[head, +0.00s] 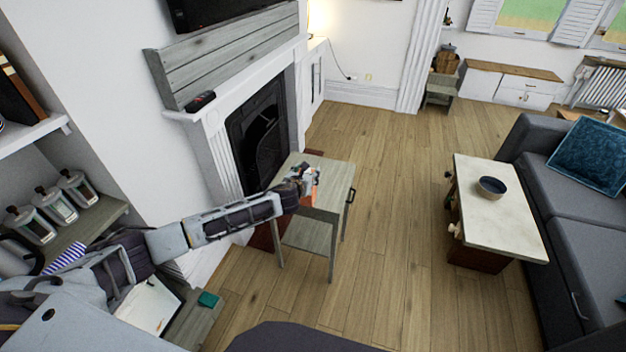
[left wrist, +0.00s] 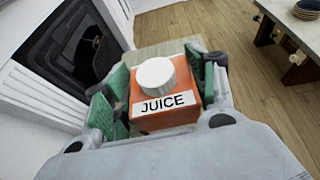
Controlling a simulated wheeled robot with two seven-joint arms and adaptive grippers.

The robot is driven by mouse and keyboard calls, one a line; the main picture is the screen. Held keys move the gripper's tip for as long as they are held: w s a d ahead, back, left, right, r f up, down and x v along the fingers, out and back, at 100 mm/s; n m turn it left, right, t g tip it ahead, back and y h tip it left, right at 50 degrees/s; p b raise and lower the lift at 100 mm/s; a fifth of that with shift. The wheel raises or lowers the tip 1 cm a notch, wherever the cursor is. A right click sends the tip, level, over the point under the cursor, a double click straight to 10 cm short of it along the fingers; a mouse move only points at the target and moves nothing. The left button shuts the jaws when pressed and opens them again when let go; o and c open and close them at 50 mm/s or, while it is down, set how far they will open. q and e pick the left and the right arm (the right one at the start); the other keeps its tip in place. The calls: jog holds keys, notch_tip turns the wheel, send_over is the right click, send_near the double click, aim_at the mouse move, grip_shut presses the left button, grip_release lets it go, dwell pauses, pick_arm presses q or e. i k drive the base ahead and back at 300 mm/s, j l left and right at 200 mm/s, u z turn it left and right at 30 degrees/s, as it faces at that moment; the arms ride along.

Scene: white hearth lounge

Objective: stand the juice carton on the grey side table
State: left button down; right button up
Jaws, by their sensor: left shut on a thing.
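The juice carton (left wrist: 165,101) is orange with a white cap and a "JUICE" label. In the left wrist view it sits between the green finger pads of my left gripper (left wrist: 160,90), which is shut on it. In the head view the carton (head: 311,188) shows as a small orange patch at the end of my left arm, with my left gripper (head: 302,178) partly covering it. The carton is over the grey side table (head: 332,174), near its front part. I cannot tell whether its base touches the top. My right gripper is not in view.
A fireplace (head: 262,130) stands close behind the side table on the left. A coffee table (head: 500,222) with a dark bowl (head: 491,187) and a grey sofa (head: 580,200) are at the right. The wooden floor between the tables is clear. Shelves with jars (head: 55,205) are at the left.

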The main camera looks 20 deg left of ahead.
aim_at(331, 172)
jog(key=i, duration=1)
